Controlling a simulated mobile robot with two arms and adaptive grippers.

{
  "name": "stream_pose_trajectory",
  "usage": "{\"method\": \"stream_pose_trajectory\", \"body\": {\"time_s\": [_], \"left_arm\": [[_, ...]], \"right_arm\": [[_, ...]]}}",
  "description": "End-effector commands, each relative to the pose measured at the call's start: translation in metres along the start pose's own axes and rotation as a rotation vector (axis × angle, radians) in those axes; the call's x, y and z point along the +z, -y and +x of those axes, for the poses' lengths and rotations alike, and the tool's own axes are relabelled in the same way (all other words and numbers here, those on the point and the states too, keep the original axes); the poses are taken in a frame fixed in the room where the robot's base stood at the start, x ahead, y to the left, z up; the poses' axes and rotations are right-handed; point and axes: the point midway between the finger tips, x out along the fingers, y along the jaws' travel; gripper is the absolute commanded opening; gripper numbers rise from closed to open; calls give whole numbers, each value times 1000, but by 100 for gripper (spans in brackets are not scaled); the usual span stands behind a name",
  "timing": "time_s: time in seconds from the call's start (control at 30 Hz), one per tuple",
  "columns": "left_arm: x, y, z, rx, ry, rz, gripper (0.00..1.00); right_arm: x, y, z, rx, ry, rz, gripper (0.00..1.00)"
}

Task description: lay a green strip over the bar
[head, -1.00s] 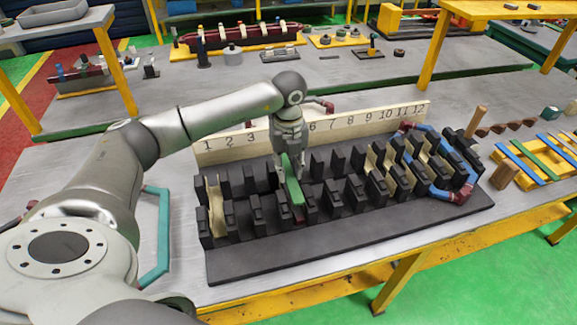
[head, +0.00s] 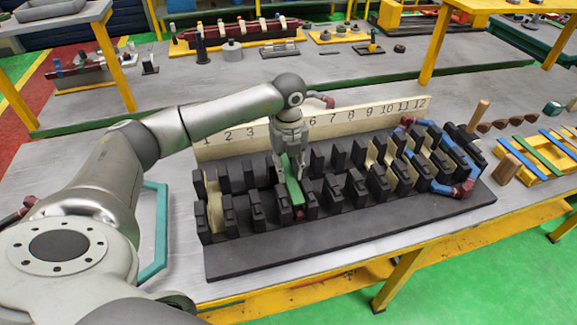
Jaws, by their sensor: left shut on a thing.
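My left gripper (head: 291,160) points down over the black slotted block, around slots 4 to 5, and is shut on a green strip (head: 294,188). The strip slants down between the black posts, toward the near row. The bar below it is mostly hidden; a small reddish piece (head: 300,213) shows just under the strip's near end. I cannot tell whether the strip touches it. The black slotted block (head: 330,248) lies on the bench with two rows of posts. My right gripper is not in view.
A numbered board (head: 345,121) stands behind the block. Cream liners (head: 214,203) sit in some slots. More green and blue strips lie on a yellow rack (head: 540,150) at far right.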

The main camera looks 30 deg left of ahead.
Motion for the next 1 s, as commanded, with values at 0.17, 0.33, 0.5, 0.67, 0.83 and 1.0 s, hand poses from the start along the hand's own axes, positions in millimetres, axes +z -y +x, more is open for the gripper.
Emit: {"method": "stream_pose_trajectory", "body": {"time_s": [0.17, 0.33, 0.5, 0.67, 0.83, 1.0], "left_arm": [[0, 0, 7, 0, 0, 0, 0], [0, 0, 12, 1, 0, 0, 0], [0, 0, 17, 1, 0, 0, 0], [0, 0, 22, 2, -1, 0, 0], [0, 0, 27, 1, 0, 0, 0], [0, 0, 29, 1, 0, 0, 0]], "right_arm": [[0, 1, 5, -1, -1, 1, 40], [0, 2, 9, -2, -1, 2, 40], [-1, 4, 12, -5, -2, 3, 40], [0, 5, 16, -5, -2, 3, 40], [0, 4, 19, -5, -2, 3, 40], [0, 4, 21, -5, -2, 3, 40]]}}
